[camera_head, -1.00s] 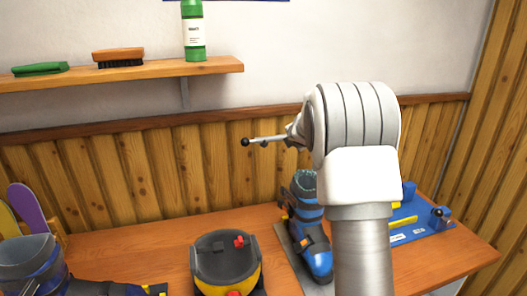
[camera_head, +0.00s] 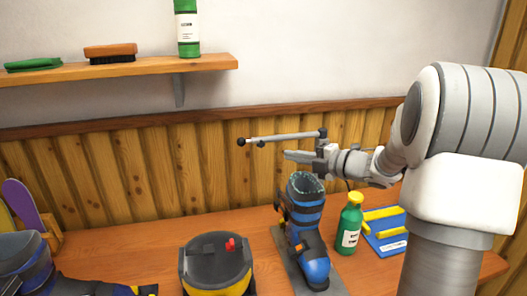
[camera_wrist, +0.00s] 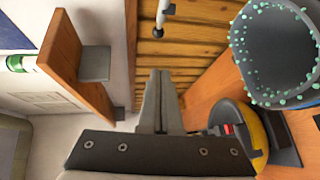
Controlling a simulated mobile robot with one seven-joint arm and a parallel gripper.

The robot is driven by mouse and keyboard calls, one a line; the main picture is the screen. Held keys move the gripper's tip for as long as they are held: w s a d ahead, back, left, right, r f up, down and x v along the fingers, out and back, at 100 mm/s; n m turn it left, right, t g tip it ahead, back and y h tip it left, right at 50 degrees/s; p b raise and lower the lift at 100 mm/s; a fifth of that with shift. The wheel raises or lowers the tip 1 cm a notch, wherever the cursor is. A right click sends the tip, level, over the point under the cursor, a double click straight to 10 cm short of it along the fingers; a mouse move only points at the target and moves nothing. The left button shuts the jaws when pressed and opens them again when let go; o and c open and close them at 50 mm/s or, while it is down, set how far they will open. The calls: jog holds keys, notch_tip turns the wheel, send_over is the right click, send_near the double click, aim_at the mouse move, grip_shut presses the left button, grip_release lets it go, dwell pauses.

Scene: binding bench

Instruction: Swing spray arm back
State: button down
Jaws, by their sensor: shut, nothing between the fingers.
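The spray arm (camera_head: 285,137) is a thin grey rod with a dark ball at its left end. It reaches level across the picture above and behind the blue ski boot (camera_head: 312,240). Its right end sits on a dark joint, partly hidden by my gripper. My gripper (camera_head: 287,156) is shut and empty, pointing left just below the rod in the head view; I cannot tell if they touch. In the wrist view, the shut fingers (camera_wrist: 162,75) point up, and a piece of the rod with its dark tip (camera_wrist: 158,32) shows beyond them, apart from the fingertips.
The boot's opening is rimmed with pale green drops (camera_wrist: 236,45). A green bottle with a yellow cap (camera_head: 349,225) and a blue tray (camera_head: 388,240) stand right of it. A black and yellow pot (camera_head: 217,265) stands left. A wall shelf (camera_head: 150,68) holds a brush and bottle.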

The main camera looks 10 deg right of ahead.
jog(key=p+x, duration=0.2)
jog(key=x, duration=1.2)
jog(key=w+b, duration=0.1)
jog(key=w+m+h+b, duration=0.1)
jog(key=shift+w+a+f+t+b, duration=0.15)
jog(key=shift+w+a+t+b, duration=0.05)
jog(key=shift+a+t+b, duration=0.2)
jog(key=shift+w+m+h, duration=0.3)
jog(key=shift+w+h, duration=0.1)
jog(key=shift+w, duration=0.05)
jog(key=shift+s+r, duration=0.15)
jog(key=shift+r, duration=0.1)
